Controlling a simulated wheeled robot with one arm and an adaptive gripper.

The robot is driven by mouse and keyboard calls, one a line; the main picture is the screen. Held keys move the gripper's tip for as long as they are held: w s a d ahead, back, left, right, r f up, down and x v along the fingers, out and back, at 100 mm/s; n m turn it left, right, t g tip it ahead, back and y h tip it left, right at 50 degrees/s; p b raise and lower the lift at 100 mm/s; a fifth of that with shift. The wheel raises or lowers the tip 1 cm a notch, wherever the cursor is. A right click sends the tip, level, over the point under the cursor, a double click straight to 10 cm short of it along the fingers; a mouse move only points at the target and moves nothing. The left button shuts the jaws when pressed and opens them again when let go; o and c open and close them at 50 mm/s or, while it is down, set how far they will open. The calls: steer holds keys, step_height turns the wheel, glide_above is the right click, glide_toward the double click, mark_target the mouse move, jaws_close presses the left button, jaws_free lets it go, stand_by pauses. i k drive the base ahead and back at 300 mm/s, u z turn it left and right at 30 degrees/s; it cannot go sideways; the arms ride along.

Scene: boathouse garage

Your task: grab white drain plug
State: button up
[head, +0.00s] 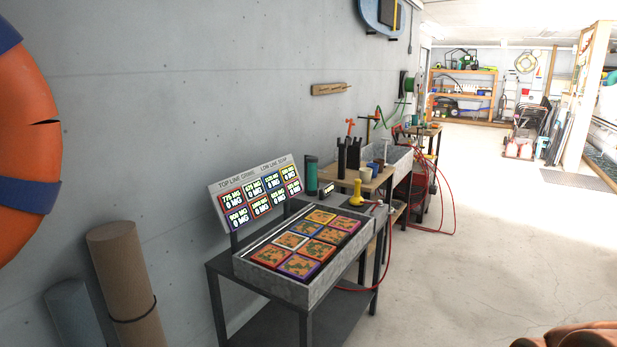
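I cannot pick out a white drain plug with certainty in the head view. A small pale item (379,203) lies at the right end of the near table, beside a yellow bell-shaped object (357,193), but it is too small to identify. A pale upright piece (385,148) stands at the grey sink-like basin (399,160) further back; I cannot tell what it is. My gripper is not in view.
A dark table (290,310) carries a grey tray of colourful tiles and a lit sign (258,193). A wooden-topped bench (362,182) with cups stands behind it. Red hoses (452,205) hang by the benches.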

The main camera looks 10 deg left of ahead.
mark_target(387, 140)
steer(key=z, duration=1.25)
steer(key=i, duration=2.45)
steer(key=u, duration=1.3)
steer(key=i, duration=0.55)
steer(key=u, duration=0.6)
